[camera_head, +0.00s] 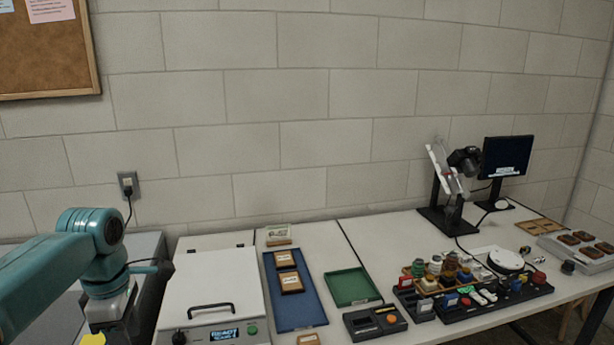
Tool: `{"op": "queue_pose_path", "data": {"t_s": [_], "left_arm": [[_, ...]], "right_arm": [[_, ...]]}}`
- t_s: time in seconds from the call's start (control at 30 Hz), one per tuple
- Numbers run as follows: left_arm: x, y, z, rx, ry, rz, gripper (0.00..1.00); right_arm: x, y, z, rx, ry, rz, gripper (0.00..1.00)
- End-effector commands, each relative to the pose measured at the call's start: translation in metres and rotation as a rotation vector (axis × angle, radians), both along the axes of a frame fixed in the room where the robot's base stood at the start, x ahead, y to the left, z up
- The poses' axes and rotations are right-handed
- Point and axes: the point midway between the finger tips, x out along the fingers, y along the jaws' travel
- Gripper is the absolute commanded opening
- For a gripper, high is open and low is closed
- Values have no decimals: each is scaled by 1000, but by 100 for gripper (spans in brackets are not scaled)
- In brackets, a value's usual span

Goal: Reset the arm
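My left arm (45,275), teal and dark grey, comes in from the left, bends at a raised joint and points down at the lower left. Its grey end part (108,308) is cut by the bottom edge, and no fingertips can be made out. A small yellow patch (93,340) shows at the bottom edge beside it; what it is cannot be told. My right arm and gripper are out of view.
Right of the arm stands a white lidded device (212,278) with a black handle. Farther right are a blue tray (290,312) with framed pieces, a green tray (352,287), black racks of bottles (465,310), a camera stand (447,205) and a monitor (506,157).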

Motion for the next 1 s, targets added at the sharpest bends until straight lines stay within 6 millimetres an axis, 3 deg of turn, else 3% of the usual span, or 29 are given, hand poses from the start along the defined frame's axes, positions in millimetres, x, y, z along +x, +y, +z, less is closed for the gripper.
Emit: {"op": "queue_pose_path", "data": {"t_s": [0.27, 0.47, 0.57, 0.67, 0.8, 0.9, 1.0], "left_arm": [[-16, -13, -82, -26, 247, -38, 44], [-40, -39, -151, -87, 366, -127, 44], [-61, -59, -195, -149, 408, -223, 44], [-98, -88, -249, -251, 432, -375, 44], [-175, -142, -319, -441, 365, -668, 44], [-224, -172, -346, -526, 237, -885, 44], [-253, -189, -358, -529, 73, -1105, 44]], "right_arm": [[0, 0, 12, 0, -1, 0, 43], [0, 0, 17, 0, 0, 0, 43], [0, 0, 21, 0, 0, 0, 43], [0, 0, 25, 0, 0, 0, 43], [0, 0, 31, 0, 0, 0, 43], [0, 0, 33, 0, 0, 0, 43], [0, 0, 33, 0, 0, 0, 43]]}}
